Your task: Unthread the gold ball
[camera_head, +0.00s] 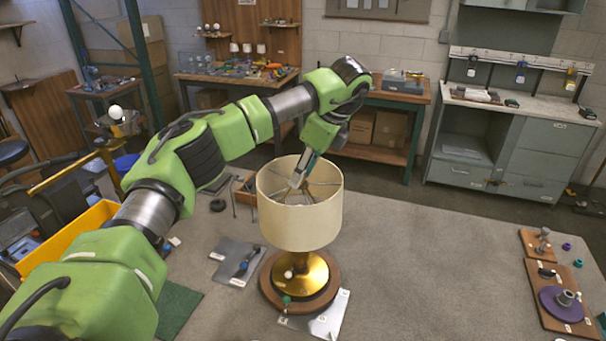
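The lamp stands upright on the grey table, with a cream drum shade (299,222), a brass body (305,272) and a round wooden base (272,290). The shade is open at the top, and thin spokes show inside it. My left arm arches over from the left, and its gripper (296,181) points down into the shade's top opening near the middle of the spokes. I cannot make out the gold ball there; the gripper hides that spot. Whether the fingers are open or shut on something is too small to tell. My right gripper is not in view.
A grey plate with a dark-handled tool (249,262) lies left of the lamp. A yellow bin (62,240) and a green mat (178,308) are farther left. Wooden boards with a purple disc (560,304) lie at the right edge. The table between is clear.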

